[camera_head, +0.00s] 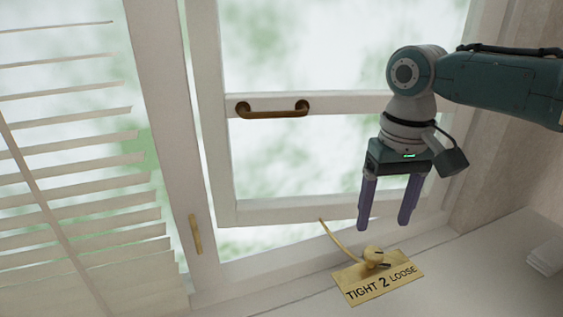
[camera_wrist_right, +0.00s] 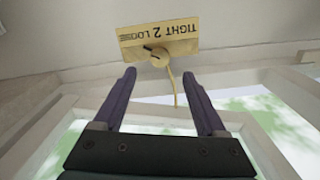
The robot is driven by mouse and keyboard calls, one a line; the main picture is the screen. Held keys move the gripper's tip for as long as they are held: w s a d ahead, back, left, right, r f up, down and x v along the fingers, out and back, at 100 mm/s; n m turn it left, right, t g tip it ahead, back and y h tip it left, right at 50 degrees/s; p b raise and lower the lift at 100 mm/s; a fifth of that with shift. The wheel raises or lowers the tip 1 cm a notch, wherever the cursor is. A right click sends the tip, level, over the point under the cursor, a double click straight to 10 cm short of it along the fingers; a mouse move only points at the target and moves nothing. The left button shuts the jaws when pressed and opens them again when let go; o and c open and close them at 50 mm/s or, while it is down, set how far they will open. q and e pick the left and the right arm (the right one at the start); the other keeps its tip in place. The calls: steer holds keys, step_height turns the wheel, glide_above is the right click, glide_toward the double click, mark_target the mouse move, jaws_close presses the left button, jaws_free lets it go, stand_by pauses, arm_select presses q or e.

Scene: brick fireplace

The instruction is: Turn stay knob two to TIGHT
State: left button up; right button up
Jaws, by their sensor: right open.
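Stay knob two (camera_head: 374,254) is a small round brass knob on a brass plate (camera_head: 352,281) lettered TIGHT, 2, LOOSE. It also shows in the right wrist view (camera_wrist_right: 159,58), where the plate (camera_wrist_right: 187,46) appears upside down. A dark mark at the knob points toward the LOOSE side. A thin brass stay (camera_head: 340,240) runs from the knob toward the window frame. My right gripper (camera_head: 383,226) is open and empty, its purple fingers pointing down, above and apart from the knob. In the wrist view the knob lies just beyond the fingertips, between them. My left gripper is not in view.
The white window sash (camera_head: 285,213) with a brown handle (camera_head: 272,110) stands behind the gripper. A brass latch (camera_head: 195,234) is on the frame post, with slatted blinds (camera_head: 80,190) at the left. A white stack (camera_head: 547,257) lies at the right. The sill around the plate is clear.

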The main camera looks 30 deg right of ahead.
mark_target(375, 252)
step_height(375, 252, down, 6)
steer(key=shift+s+a+f+b, duration=0.1)
steer(key=shift+f+b, duration=0.1)
steer(key=shift+b, duration=0.7)
steer(key=shift+f, duration=0.5)
steer(key=c, duration=0.4)
jaws_close()
